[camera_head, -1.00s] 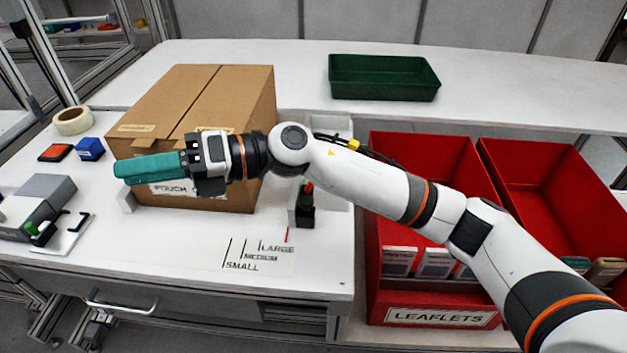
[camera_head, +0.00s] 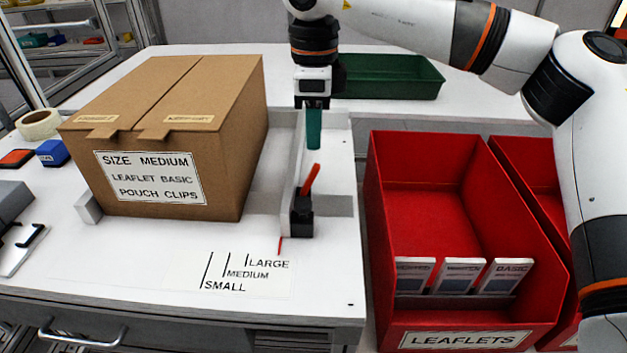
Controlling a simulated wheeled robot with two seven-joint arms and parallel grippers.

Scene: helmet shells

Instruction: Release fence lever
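The fence lever (camera_head: 310,179) is an orange-red handle tilted up to the right, on a black clamp (camera_head: 301,217) at the front end of the pale fence (camera_head: 291,170). A thin red pointer (camera_head: 280,246) below the clamp sits right of the LARGE line on the size scale (camera_head: 245,272). My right gripper (camera_head: 313,146) has teal fingers pointing down, just above the lever's upper end in the picture. The fingers look shut and empty; I cannot tell whether they touch the lever. My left gripper is not in view.
A cardboard box (camera_head: 225,180) labelled SIZE MEDIUM stands left of the fence, with a gap between. A red leaflet bin (camera_head: 470,312) is at right. A green tray (camera_head: 400,80) sits behind. Tape (camera_head: 38,124) and a blue block (camera_head: 52,153) lie at far left.

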